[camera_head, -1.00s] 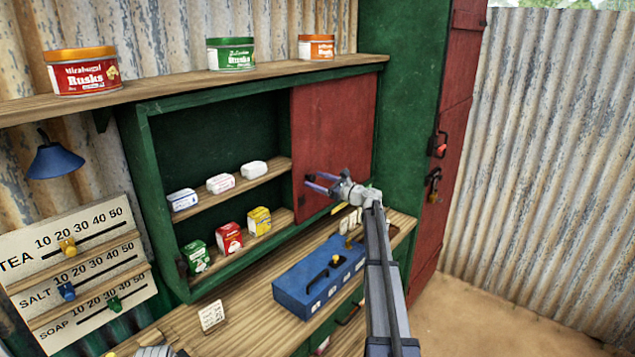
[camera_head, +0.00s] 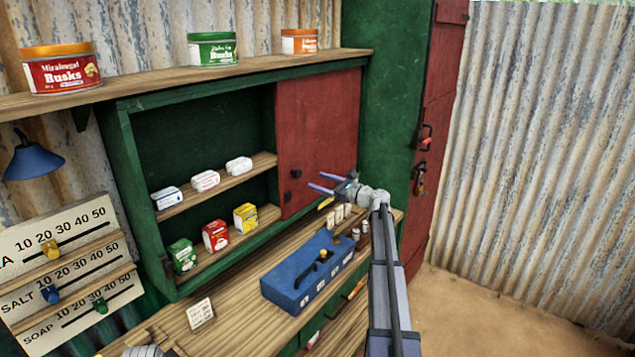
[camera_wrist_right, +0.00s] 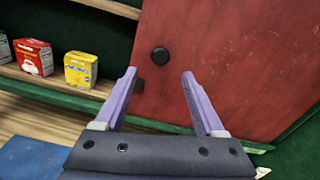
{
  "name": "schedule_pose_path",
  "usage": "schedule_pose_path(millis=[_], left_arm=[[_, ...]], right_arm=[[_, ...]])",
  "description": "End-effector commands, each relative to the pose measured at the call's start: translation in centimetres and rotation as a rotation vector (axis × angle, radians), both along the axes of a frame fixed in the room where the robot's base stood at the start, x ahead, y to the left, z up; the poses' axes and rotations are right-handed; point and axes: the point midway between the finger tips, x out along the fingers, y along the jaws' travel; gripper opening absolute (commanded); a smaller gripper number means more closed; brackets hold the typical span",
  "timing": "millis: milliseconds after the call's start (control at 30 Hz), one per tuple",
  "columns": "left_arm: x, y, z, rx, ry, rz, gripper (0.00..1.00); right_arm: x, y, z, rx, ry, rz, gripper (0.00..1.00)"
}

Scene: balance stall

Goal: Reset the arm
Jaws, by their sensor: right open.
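My right gripper (camera_head: 322,183) is open and empty, in front of the red sliding door (camera_head: 320,130) of the green cabinet. Its two purple fingers also show in the right wrist view (camera_wrist_right: 160,95), apart, with the door's dark round knob (camera_wrist_right: 159,54) beyond them and nothing between them. The knob also shows in the head view (camera_head: 296,174), left of the fingertips and apart from them. The door covers the right part of the cabinet and the left part is open. A small grey piece at the lower left edge of the head view may be my left arm; its gripper is not visible.
Soap bars (camera_head: 205,181) and small boxes (camera_head: 215,236) stand on the cabinet shelves. A blue box (camera_head: 282,289) lies on the wooden counter below, near a small card (camera_head: 200,313). Tins line the top shelf (camera_head: 150,82). A slider board (camera_head: 75,268) is at left.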

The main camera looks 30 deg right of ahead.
Motion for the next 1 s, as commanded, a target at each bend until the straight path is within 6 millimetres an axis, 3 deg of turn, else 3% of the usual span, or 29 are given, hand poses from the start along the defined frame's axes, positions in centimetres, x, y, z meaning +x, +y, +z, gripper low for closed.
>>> schedule_pose_path(millis=[333,467,567,767,867,1000], left_arm=[[0.0,0.0,0.0,0.0,0.0,0.0,0.0],[0.0,0.0,0.0,0.0,0.0,0.0,0.0],[0.0,0.0,0.0,0.0,0.0,0.0,0.0],[0.0,0.0,0.0,0.0,0.0,0.0,0.0],[0.0,0.0,0.0,0.0,0.0,0.0,0.0],[0.0,0.0,0.0,0.0,0.0,0.0,0.0]], right_arm=[[0.0,0.2,0.0,-0.003,0.001,0.003,0.71],[0.2,3.6,-0.9,-0.066,0.016,0.049,0.71],[0.2,9.4,-2.4,-0.187,0.039,0.134,0.71],[-1.9,23.3,-7.0,-0.522,0.074,0.387,0.71],[-4.2,29.9,-9.4,-0.699,0.073,0.533,0.71],[-8.9,38.4,-12.9,-0.958,0.052,0.768,0.71]])
